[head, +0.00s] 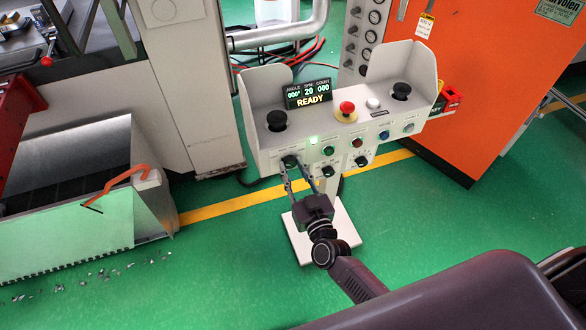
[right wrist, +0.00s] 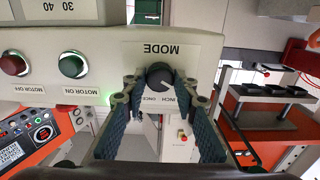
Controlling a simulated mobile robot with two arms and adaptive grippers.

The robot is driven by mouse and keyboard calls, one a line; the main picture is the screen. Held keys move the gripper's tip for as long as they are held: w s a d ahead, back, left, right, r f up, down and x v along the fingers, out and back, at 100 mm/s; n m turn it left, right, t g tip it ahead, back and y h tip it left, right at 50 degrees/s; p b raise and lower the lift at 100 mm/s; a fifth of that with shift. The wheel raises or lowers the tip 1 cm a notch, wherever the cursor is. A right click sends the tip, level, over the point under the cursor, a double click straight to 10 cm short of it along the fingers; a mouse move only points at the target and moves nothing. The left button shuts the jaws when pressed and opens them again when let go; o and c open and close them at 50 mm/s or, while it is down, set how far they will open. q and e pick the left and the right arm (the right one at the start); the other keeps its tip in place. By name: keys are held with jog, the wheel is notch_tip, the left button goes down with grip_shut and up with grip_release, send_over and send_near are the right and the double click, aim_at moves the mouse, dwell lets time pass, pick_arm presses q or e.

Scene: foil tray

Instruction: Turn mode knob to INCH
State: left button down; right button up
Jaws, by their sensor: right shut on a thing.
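The mode knob (right wrist: 160,75) is a dark round knob on the pale front of the control stand, under an upside-down MODE label in the right wrist view. Small lettering beside it includes INCH, partly covered by a fingertip. Which mark the knob points to is not clear. My right gripper (right wrist: 156,90) has its two fingers on either side of the knob, shut on it. My left gripper is not in view.
The control stand (head: 262,98) carries a lit display (head: 308,94) reading READY, a red emergency button (head: 346,110) and several push buttons. A green MOTOR ON button (right wrist: 73,65) and a red MOTOR OFF button (right wrist: 14,64) sit near the knob. An orange cabinet (head: 485,75) stands at right.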

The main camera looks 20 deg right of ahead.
jog(key=shift+m, duration=0.3)
jog(key=m, duration=0.3)
jog(key=shift+m+b, duration=0.45)
jog(key=shift+m, duration=1.55)
jog(key=o, duration=1.1)
jog(key=shift+o, duration=0.2)
jog(key=s, duration=1.2)
jog(key=shift+d, duration=0.2)
